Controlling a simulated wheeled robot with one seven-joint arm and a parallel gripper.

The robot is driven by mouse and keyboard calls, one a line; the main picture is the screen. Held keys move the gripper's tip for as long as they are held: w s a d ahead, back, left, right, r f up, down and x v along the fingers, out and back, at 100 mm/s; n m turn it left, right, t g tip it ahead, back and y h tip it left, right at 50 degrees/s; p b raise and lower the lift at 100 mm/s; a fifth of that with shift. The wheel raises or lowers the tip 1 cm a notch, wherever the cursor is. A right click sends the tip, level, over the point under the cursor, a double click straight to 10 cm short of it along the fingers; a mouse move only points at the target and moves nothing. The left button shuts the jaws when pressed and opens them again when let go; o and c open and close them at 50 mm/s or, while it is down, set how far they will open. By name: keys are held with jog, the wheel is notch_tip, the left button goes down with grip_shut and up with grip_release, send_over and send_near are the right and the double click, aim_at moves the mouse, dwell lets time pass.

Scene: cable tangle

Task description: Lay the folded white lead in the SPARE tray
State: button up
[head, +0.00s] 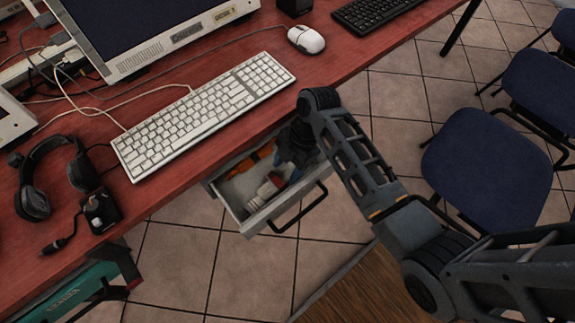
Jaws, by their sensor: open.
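My gripper (290,158) reaches down over the open drawer (243,217) below the desk's front edge. Its jaws are open; the fingertips are dark and hard to make out. Inside the drawer lie a white and red item (262,193) and an orange item (243,165), close to the gripper. I cannot tell whether the white part is the folded lead or whether anything lies between the fingers. Loose white cables (78,98) run across the desk behind the keyboard. I can read no SPARE label, so I cannot tell which tray it is.
The red desk (155,205) carries a white keyboard (203,115), a mouse (306,39), a monitor (150,25), a headset (40,180) and a small black box (101,211). A black handle (298,215) fronts the drawer. Blue chairs (487,165) stand at right.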

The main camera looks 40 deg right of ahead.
jog(key=p+v, duration=0.1)
jog(key=v, duration=1.1)
jog(key=shift+r, duration=0.45)
jog(key=s+a+f+m+t, duration=0.1)
jog(key=a, duration=0.1)
jog(key=s+a+f+m+t, duration=0.1)
jog(key=s+a+f+m, duration=0.1)
jog(key=s+a+f+m+t, duration=0.1)
jog(key=a+m, duration=0.1)
jog(key=shift+s+a+f+h, duration=0.3)
jog(key=shift+s+f+h, duration=0.05)
jog(key=shift+f+h, duration=0.05)
jog(key=s+m+t, duration=0.1)
jog(key=s+a+m+t, duration=0.1)
jog(key=s+m, duration=0.1)
jog(key=shift+a+f+h, duration=0.15)
jog(key=shift+f+h, duration=0.05)
jog(key=shift+h, duration=0.2)
jog(key=s+d+r+m+t+h, duration=0.1)
jog(key=s+r+m+t, duration=0.4)
jog(key=s+r, duration=0.4)
jog(key=s+d+r+m+t+h, duration=0.1)
jog(key=s+d+r+m+t, duration=0.1)
jog(key=s+r+m+t, duration=0.3)
jog(key=s+r, duration=0.4)
jog(key=r, duration=0.5)
jog(key=shift+s+d+h, duration=0.2)
jog(key=shift+s+h, duration=0.1)
jog(key=shift+h, duration=0.1)
